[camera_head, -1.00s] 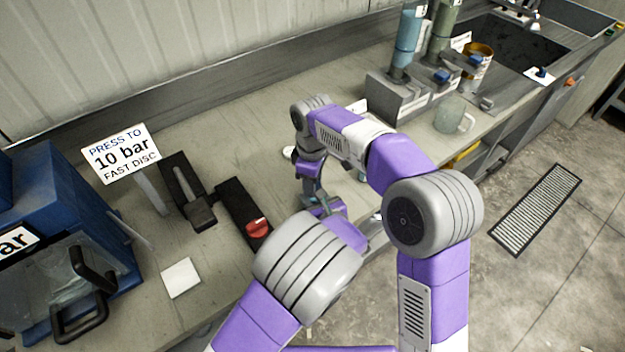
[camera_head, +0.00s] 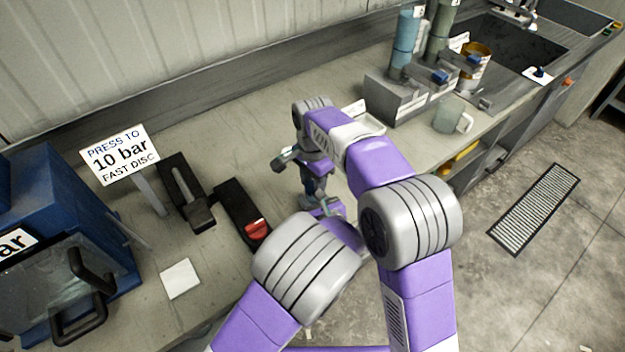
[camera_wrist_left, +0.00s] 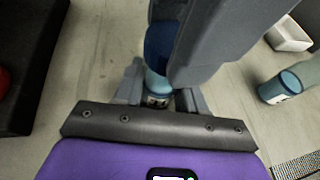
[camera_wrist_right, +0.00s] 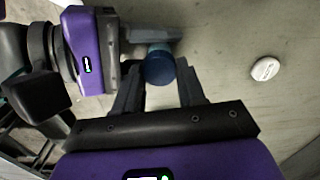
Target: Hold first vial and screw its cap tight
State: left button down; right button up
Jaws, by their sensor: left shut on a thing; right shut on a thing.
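The first vial (camera_wrist_left: 157,100), pale blue with a label, is upright between the fingers of my left gripper (camera_wrist_left: 160,97). My left gripper is shut on it, low over the counter. A dark blue cap (camera_wrist_right: 159,66) sits on top of the vial, between the fingertips of my right gripper (camera_wrist_right: 160,75), which comes from above and is shut on it. In the head view both grippers meet over the counter, mostly hidden by my arms. How tight the cap sits cannot be seen.
A white disc (camera_wrist_right: 265,68) lies on the counter. A black device with a red knob (camera_head: 257,229) is left of my grippers. A mug (camera_head: 449,115) stands further right.

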jog(key=shift+m, duration=1.2)
jog(key=o, duration=1)
jog(key=shift+r, duration=2.25)
jog(key=shift+c, duration=0.2)
